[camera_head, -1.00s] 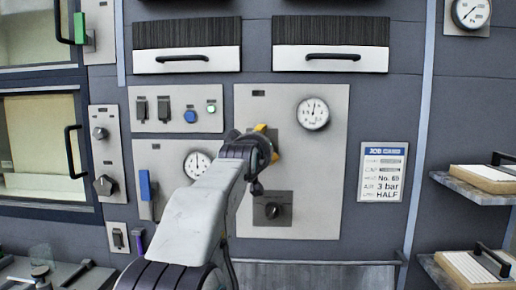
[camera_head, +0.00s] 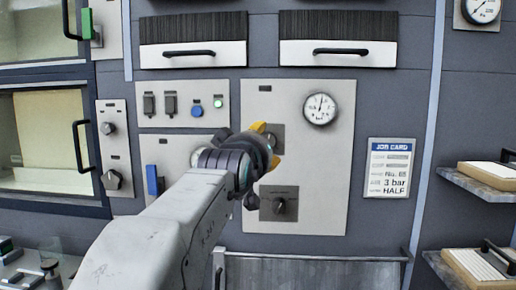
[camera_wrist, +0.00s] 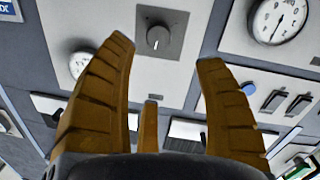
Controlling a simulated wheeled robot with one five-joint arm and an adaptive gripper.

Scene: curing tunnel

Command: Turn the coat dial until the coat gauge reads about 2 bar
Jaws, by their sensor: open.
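The right-hand grey panel (camera_head: 325,190) carries a round white gauge (camera_head: 320,108), its needle pointing nearly straight up; I cannot read its value. Left of and below this gauge is an upper dial on a dark square plate, mostly behind my gripper (camera_head: 268,146). A lower dial (camera_head: 279,207) sits on another dark plate. I cannot read which is labelled coat.
A job card (camera_head: 389,168) at right reads 3 bar, HALF. Shelves (camera_head: 480,180) stick out at right. A rail (camera_head: 320,258) runs below the panel.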

